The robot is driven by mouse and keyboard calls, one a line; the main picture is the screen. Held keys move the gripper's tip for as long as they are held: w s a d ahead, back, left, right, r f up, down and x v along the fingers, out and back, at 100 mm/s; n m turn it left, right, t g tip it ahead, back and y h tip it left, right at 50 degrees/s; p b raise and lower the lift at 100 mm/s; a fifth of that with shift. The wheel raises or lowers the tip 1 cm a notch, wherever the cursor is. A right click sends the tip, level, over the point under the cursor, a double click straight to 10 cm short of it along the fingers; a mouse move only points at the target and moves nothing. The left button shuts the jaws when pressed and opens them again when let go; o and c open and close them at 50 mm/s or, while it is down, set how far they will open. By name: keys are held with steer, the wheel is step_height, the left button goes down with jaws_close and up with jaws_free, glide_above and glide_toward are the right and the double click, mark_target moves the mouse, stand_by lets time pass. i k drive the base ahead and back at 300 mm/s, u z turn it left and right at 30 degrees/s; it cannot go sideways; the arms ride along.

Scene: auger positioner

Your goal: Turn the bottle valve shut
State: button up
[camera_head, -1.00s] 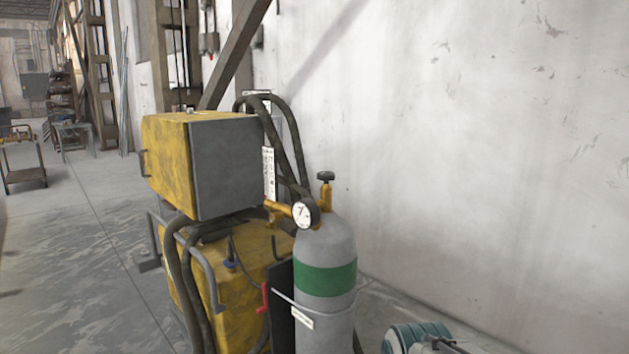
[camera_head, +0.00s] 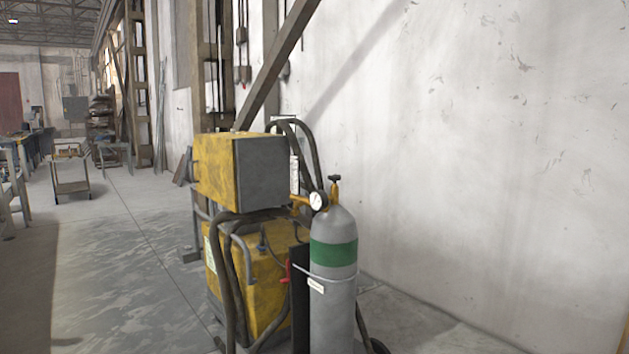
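The gas bottle (camera_head: 333,300) is a grey cylinder with a green band, standing upright at the lower middle of the head view. Its bottle valve (camera_head: 335,182) is a dark knob on a brass stem at the top. A round white gauge (camera_head: 318,200) sits on a brass regulator just left of the stem. How far the valve is turned cannot be told. My gripper is not in view.
A yellow and grey machine (camera_head: 262,175) with thick dark hoses stands left of the bottle, close to it. A white wall (camera_head: 480,170) rises behind. Open floor (camera_head: 110,270) lies to the left. A small cart (camera_head: 72,187) stands farther back.

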mark_target(334, 178)
steer(key=u, duration=0.8)
steer(key=i, duration=1.55)
steer(key=z, duration=0.85)
